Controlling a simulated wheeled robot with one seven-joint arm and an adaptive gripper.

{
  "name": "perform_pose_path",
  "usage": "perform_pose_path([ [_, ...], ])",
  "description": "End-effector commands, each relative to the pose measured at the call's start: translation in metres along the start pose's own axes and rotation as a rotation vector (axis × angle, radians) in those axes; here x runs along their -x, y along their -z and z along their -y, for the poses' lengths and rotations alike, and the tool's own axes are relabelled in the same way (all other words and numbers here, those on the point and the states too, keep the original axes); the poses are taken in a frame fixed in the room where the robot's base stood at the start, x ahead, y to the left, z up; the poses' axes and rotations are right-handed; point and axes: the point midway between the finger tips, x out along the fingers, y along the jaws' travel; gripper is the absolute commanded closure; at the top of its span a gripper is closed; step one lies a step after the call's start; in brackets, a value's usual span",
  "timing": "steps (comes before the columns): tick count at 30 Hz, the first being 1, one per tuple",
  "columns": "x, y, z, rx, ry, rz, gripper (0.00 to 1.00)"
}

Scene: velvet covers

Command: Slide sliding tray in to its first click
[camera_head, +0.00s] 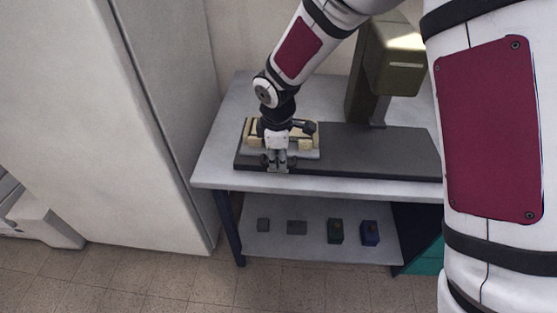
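The sliding tray (311,154), a light grey plate carrying a cream-coloured block (307,142), sits at the left end of a long dark base (350,162) on the table. My gripper (277,168) points down at the front edge of the tray. The arm and gripper body hide part of the block and tray. The fingers are small and dark here, and I cannot tell whether they are closed on the tray's front edge or only beside it.
A dark olive machine head on a column (392,62) stands over the base, right of the tray. The grey table (215,165) has free room left of the base. Several small blocks lie on the lower shelf (310,250). A tall white cabinet (110,130) stands at left.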

Motion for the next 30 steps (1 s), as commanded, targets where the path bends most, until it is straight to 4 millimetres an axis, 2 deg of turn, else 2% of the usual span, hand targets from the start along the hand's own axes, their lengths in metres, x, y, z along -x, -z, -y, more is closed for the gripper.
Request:
perform_pose_path([
  [3,-0.016,0.000,0.001,0.000,0.002,0.001,0.69],
  [6,-0.023,0.000,0.000,0.000,0.000,0.000,0.69],
  [17,-0.027,0.000,0.000,0.000,0.000,0.000,0.69],
  [21,-0.027,0.000,0.000,-0.001,0.000,0.000,0.98],
  [30,-0.027,-0.001,0.000,-0.001,-0.001,0.000,1.00],
])
